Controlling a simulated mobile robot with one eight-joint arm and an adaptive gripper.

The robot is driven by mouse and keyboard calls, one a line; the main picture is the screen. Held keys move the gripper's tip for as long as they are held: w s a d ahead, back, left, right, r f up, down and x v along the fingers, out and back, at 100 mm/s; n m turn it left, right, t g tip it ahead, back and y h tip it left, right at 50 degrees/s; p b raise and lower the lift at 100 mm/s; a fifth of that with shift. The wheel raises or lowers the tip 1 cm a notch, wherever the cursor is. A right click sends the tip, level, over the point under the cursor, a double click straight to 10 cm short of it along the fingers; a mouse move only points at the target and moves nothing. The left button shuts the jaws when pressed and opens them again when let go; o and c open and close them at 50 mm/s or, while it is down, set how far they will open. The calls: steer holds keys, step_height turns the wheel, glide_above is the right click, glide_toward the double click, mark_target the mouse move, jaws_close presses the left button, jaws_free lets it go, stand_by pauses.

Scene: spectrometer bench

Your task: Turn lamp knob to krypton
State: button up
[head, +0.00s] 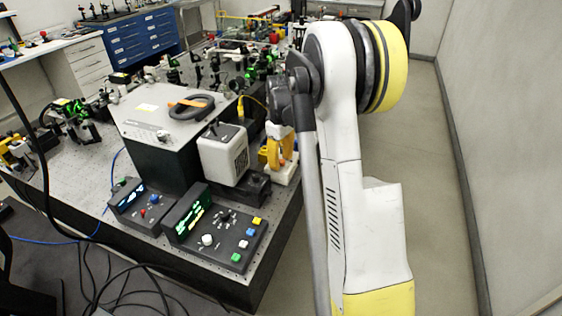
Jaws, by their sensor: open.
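A dark control box (188,216) with a lit green display stands near the front corner of the bench. Its sloping panel bears a black knob (224,216), a white knob (207,240) and several coloured buttons. The labels and the knob pointers are too small to read, so I cannot tell which knob is the lamp knob or where it points.
A smaller control box (138,205) with red and blue knobs stands left. Behind are a large grey housing (160,115) with a dark handle and a white box (223,153). Optics crowd the bench (85,165) farther back. The floor (425,200) at right is clear up to the wall.

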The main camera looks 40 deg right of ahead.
jaws_close()
steer(key=shift+m, duration=0.7)
steer(key=m, duration=0.3)
steer(key=shift+p, duration=0.35)
steer(key=m, duration=0.5)
steer(key=shift+d+m, duration=0.1)
steer(key=shift+m, duration=0.2)
steer(key=m+p, duration=0.1)
steer(key=m, duration=0.4)
steer(key=shift+m, duration=2.4)
steer(key=shift+s, duration=0.1)
